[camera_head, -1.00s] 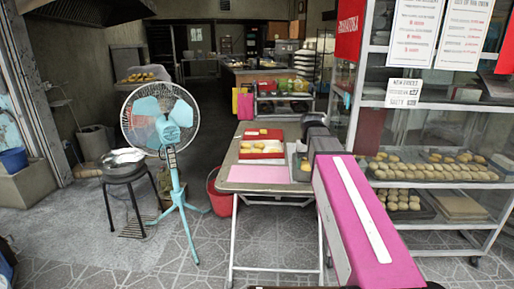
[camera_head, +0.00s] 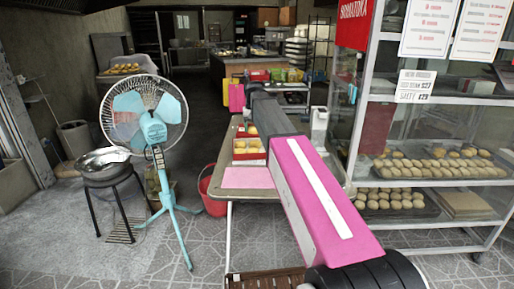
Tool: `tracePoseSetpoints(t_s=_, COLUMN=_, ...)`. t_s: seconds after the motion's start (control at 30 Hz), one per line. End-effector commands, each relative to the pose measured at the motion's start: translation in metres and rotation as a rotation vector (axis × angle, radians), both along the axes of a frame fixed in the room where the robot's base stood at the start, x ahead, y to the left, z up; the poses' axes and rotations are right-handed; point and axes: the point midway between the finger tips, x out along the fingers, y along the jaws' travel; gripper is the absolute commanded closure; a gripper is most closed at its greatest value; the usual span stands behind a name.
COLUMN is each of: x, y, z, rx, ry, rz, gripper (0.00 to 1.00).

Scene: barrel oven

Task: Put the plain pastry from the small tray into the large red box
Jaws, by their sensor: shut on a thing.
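A red box (camera_head: 237,155) with yellowish pastries in it stands on the table, partly covered by my arm. A second red box (camera_head: 240,132) with pastry shows behind it, also partly covered. I cannot tell which is the larger. My pink and grey arm reaches over the table, its far end above the back of the table. My gripper's fingers are not visible; the arm covers that area. The small tray and the plain pastry are also hidden from view.
The table (camera_head: 240,196) has a pink sheet (camera_head: 247,178) at its front. A teal fan (camera_head: 148,125), a stool with a metal bowl (camera_head: 103,163) and a red bucket (camera_head: 213,192) stand left. A glass display shelf (camera_head: 430,225) with pastries stands close on the right.

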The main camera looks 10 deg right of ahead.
Motion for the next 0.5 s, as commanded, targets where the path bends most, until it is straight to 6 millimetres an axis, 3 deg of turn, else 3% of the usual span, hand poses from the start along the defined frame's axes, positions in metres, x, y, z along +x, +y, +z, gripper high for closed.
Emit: tracePoseSetpoints(t_s=0.5, x=0.055, y=-0.078, z=-0.057, rx=0.0, ry=0.001, rz=-0.002, gripper=0.61)
